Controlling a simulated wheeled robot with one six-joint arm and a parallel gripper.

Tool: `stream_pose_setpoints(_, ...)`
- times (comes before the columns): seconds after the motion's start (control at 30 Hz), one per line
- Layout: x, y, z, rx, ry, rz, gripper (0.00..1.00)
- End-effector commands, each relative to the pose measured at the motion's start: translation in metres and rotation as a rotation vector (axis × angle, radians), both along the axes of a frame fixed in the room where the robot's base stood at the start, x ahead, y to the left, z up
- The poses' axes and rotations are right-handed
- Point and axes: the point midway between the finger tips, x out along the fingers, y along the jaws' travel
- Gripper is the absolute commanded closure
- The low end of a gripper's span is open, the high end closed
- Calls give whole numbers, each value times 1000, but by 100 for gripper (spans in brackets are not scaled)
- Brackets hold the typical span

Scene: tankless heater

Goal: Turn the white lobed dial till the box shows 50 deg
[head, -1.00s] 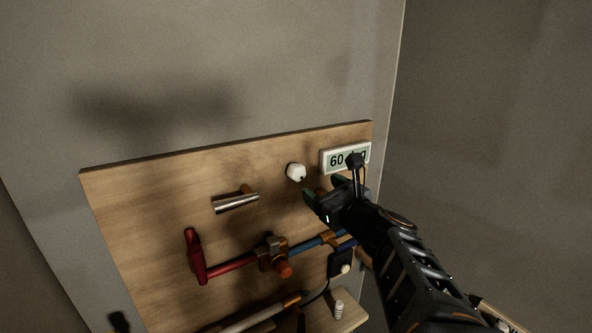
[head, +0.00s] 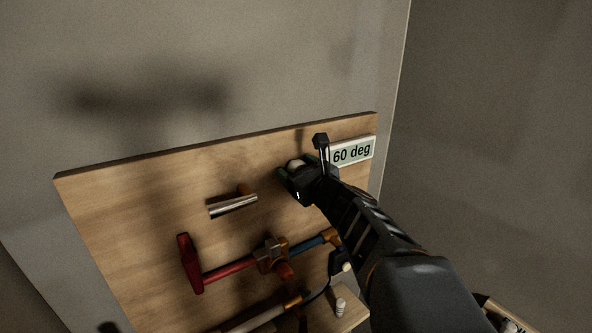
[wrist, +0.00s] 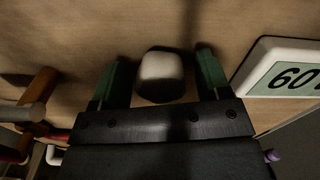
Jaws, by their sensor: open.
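The white lobed dial (wrist: 161,75) is on the wooden board, between the two green-padded fingers of my gripper (wrist: 163,80) in the wrist view. Bare gaps show on both sides of it, so the open jaws stand around it without visible contact. In the head view the dial (head: 295,164) is partly hidden by my gripper (head: 299,172). The display box (head: 352,152) to the right of the dial reads 60 deg; part of it also shows in the wrist view (wrist: 288,76).
A metal-ended lever (head: 232,206) sticks out left of the dial. Below are a red handle (head: 189,263) on a red pipe, a brass valve (head: 270,254) and a blue pipe (head: 309,243). The board (head: 130,205) is clear at upper left.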

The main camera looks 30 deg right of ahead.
Motion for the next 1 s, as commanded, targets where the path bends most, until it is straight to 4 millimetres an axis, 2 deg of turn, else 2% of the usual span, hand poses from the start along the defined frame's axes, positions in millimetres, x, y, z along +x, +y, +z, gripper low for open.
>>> stream_pose_setpoints(0.07,0,-1,0,0,0,-1,30)
stream_pose_setpoints(0.6,0,1,0,0,-1,2,79)
stream_pose_setpoints(0.83,0,1,-2,-30,-6,3,79)
stream_pose_setpoints(1.0,0,1,-5,-119,-17,2,79)
